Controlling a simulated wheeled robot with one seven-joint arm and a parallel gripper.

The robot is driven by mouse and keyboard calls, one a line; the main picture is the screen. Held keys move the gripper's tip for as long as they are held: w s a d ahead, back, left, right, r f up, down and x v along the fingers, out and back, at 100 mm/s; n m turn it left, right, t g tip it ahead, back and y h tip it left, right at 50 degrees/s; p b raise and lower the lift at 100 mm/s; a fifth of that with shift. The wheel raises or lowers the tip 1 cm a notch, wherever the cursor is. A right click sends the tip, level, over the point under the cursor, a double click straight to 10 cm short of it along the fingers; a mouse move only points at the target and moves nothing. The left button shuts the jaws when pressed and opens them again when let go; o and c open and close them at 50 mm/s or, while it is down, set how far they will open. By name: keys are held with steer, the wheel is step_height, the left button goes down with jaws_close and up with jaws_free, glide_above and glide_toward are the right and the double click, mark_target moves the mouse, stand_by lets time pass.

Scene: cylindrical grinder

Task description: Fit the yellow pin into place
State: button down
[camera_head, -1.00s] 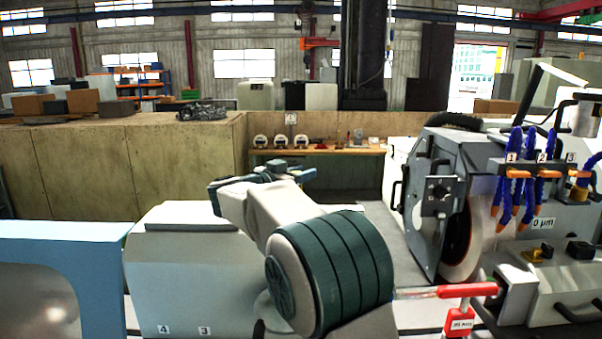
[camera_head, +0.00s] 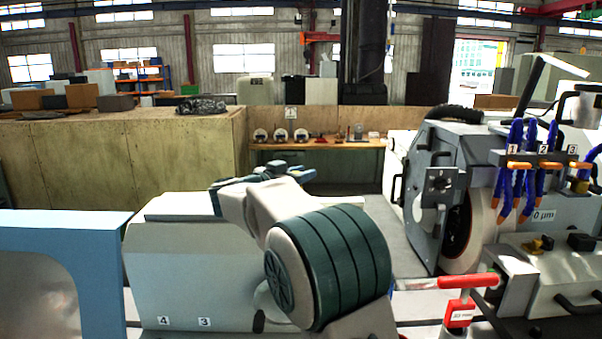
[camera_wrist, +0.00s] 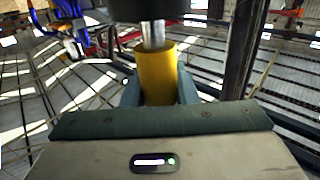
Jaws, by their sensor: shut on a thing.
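In the wrist view, the yellow pin (camera_wrist: 157,72) is a yellow cylinder with a narrower shiny metal shaft at its upper end. My gripper (camera_wrist: 159,88) is shut on the yellow part, with one teal finger on each side. The metal shaft meets the edge of a dark round part (camera_wrist: 150,9) at the top of the picture. I cannot tell whether the shaft enters that part or only overlaps it in view. In the head view my own arm fills the middle; the pin and my fingertips cannot be made out.
A grinder with a pale grinding wheel (camera_head: 470,232) and blue hoses (camera_head: 517,170) stands at the right. A red handle (camera_head: 467,282) is in front of it. A light cabinet marked 4 and 3 (camera_head: 180,270) is at lower left. A wooden bench (camera_head: 330,145) is behind.

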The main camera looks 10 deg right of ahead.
steer(key=shift+f, duration=0.7)
steer(key=c, duration=1.1)
jaws_free()
steer(key=shift+o, duration=0.2)
steer(key=b+v, duration=0.4)
steer(key=v, duration=1)
